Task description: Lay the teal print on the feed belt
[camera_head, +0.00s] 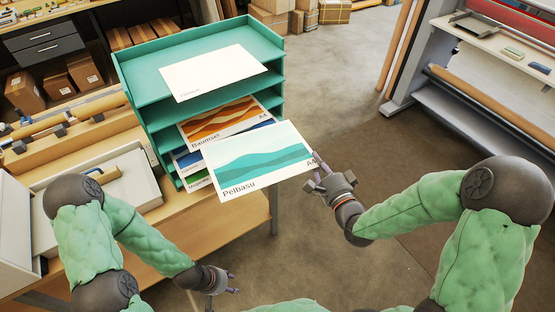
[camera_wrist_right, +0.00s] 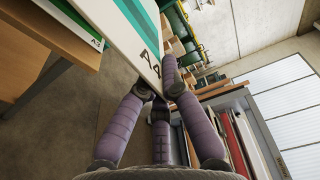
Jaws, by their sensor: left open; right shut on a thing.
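The teal print (camera_head: 255,165), a white sheet with teal waves and the words "Pelbasu" and "A4", is held out in front of the teal shelf rack (camera_head: 150,75). My right gripper (camera_head: 318,170) is shut on its right edge; the right wrist view also shows the print (camera_wrist_right: 130,35) between the purple fingers (camera_wrist_right: 155,95). The print overlaps the rack's lower shelves in the head view; I cannot tell whether it still touches one. My left gripper (camera_head: 232,281) is open and empty, low in front of the table. The feed belt cannot be made out for certain.
The rack holds an orange print (camera_head: 222,120), a blank-looking sheet (camera_head: 212,72) on top, and blue and green prints lower down. It stands on a wooden table (camera_head: 245,205). A grey machine with rollers (camera_head: 490,105) stands at right, across open floor (camera_head: 345,120).

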